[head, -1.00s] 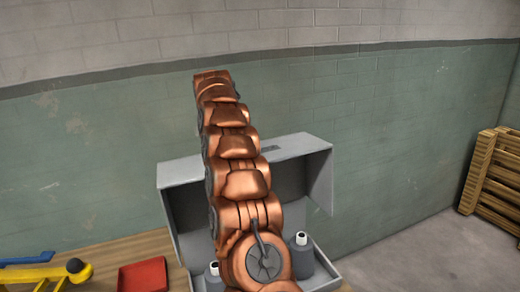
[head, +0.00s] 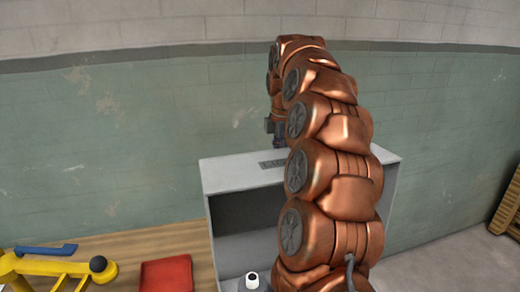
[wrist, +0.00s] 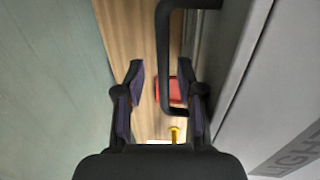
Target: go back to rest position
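My copper arm rises in front of the grey box in the head view and bends over at the top. My gripper (head: 273,127) shows there only as a small dark part above the box's top edge. In the wrist view my gripper (wrist: 163,78) has its two dark fingers spread apart. A black bar handle (wrist: 163,45) shows between and beyond the fingers, near the right one. I cannot tell whether it touches a finger. Nothing is visibly clamped.
The grey box (head: 235,177) stands open-fronted, with a white-capped bottle (head: 252,281) at its lower front. A red tray (head: 166,274) and a yellow and blue object (head: 50,267) lie on the wooden table (head: 125,246). The wall is close on the left in the wrist view.

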